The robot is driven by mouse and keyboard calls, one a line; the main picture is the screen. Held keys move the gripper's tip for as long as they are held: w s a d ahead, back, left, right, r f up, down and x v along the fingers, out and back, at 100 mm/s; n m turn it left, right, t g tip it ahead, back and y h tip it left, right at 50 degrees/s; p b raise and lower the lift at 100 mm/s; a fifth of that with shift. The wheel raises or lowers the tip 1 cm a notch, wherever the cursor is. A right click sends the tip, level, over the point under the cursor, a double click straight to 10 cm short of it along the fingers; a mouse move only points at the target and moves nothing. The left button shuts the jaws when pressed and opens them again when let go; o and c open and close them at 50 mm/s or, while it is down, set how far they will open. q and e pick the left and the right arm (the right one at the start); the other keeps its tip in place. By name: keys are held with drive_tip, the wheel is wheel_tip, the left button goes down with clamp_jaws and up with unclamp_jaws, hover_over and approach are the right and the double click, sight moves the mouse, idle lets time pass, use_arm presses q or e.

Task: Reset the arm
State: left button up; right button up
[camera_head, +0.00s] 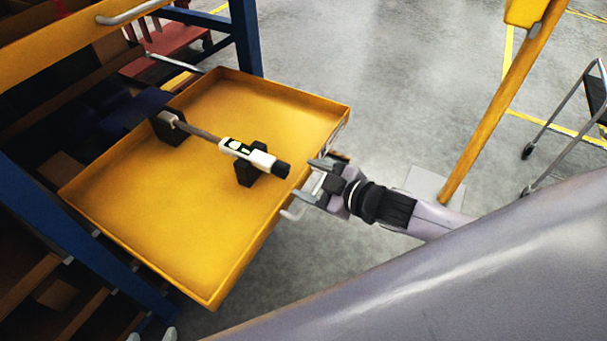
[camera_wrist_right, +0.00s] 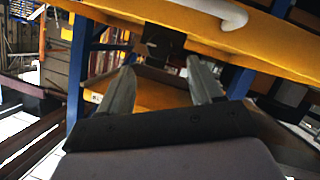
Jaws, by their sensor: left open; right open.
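My right gripper (camera_head: 316,182) is at the front edge of the pulled-out yellow drawer (camera_head: 170,245), its arm coming in from the right. Its two fingers are apart in the right wrist view (camera_wrist_right: 162,68), with no object gripped between them. A pale drawer handle (camera_head: 292,212) shows beside the gripper; in the right wrist view the handle (camera_wrist_right: 215,10) lies above the fingers. I cannot tell whether the gripper touches the drawer. My left gripper is not in view.
A blue frame (camera_head: 246,38) holds the drawer. A yellow post (camera_head: 500,110) and a wheeled cart (camera_head: 565,120) stand right. Grey floor (camera_head: 410,50) is open beyond.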

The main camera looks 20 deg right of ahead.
drive_tip(key=shift+s, duration=0.15)
idle(0.4)
drive_tip(key=s+f+m+g+h+p, duration=0.2)
drive_tip(key=s+m+p, duration=0.6)
drive_tip(key=s, duration=0.8)
drive_tip(key=shift+s+d+m+h+p, duration=0.4)
drive_tip(key=shift+h+p, duration=0.05)
drive_tip(key=shift+h, duration=0.65)
